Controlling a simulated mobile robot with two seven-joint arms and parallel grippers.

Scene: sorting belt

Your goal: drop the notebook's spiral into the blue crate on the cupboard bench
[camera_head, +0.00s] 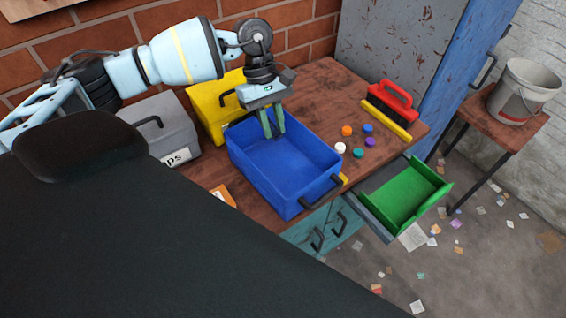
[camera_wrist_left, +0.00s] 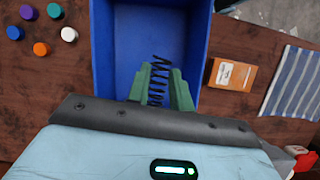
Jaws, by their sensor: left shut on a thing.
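My left gripper (camera_head: 272,123) hangs above the back left part of the blue crate (camera_head: 322,178) on the wooden cupboard bench. In the left wrist view my left gripper (camera_wrist_left: 164,88) has its green fingers shut on the dark spiral (camera_wrist_left: 158,72), a coiled wire that sticks out beyond the fingertips. The blue crate (camera_wrist_left: 101,50) lies behind the spiral in that view, and its visible floor is bare. In the head view the spiral is too small to make out. My right gripper is in neither view.
A yellow bin (camera_head: 205,108) and a grey labelled box (camera_head: 172,128) stand left of the crate. Several bottle caps (camera_head: 347,131) and a red brush (camera_head: 393,97) lie to its right. A green tray (camera_head: 405,195) sits in an open drawer. An orange box (camera_wrist_left: 231,74) lies beside the crate.

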